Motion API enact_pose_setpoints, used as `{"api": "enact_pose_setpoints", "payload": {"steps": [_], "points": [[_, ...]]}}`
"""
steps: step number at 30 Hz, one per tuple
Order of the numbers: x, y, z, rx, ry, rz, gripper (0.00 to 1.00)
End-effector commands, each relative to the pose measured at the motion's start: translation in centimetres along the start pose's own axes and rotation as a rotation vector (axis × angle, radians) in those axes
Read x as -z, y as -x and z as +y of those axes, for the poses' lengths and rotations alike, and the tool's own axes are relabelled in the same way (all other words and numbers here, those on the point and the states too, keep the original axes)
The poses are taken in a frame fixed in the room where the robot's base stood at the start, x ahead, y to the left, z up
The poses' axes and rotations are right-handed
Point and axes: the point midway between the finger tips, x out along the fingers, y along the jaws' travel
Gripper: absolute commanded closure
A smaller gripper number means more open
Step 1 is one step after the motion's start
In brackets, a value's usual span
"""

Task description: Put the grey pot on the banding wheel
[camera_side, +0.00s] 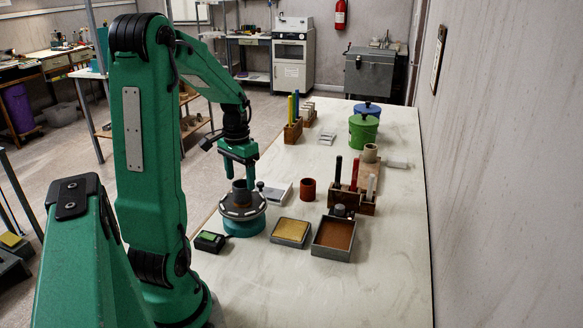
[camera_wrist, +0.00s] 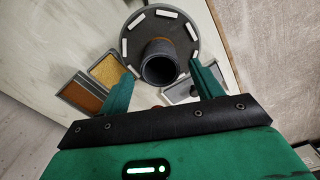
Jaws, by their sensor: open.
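The grey pot (camera_side: 241,195) is a small dark cylinder, standing upright on the banding wheel (camera_side: 232,213), which has a dark round top and a teal base. In the wrist view the pot (camera_wrist: 159,50) sits near the middle of the wheel's dark disc (camera_wrist: 185,35), which has white marks around its rim. My gripper (camera_side: 239,179) is just above the pot, pointing down. In the wrist view my gripper (camera_wrist: 162,73) is open, with one finger on each side of the pot's mouth. Gaps show between the fingers and the pot, so it appears free of the jaws.
A yellow-filled tray (camera_side: 290,232) and a brown-filled tray (camera_side: 333,238) lie right of the wheel. A small device (camera_side: 210,241) is at its left front. A red-brown cup (camera_side: 308,190) and a wooden tool holder (camera_side: 352,198) stand beyond. The table's front right is clear.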

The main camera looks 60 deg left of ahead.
Motion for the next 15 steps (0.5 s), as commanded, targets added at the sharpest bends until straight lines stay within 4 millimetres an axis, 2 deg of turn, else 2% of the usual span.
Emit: {"api": "enact_pose_setpoints", "payload": {"steps": [9,15], "points": [[0.1,5.3,0.0,0.002,0.000,0.004,0.35],[0.0,7.6,0.0,0.000,0.000,0.001,0.35]]}}
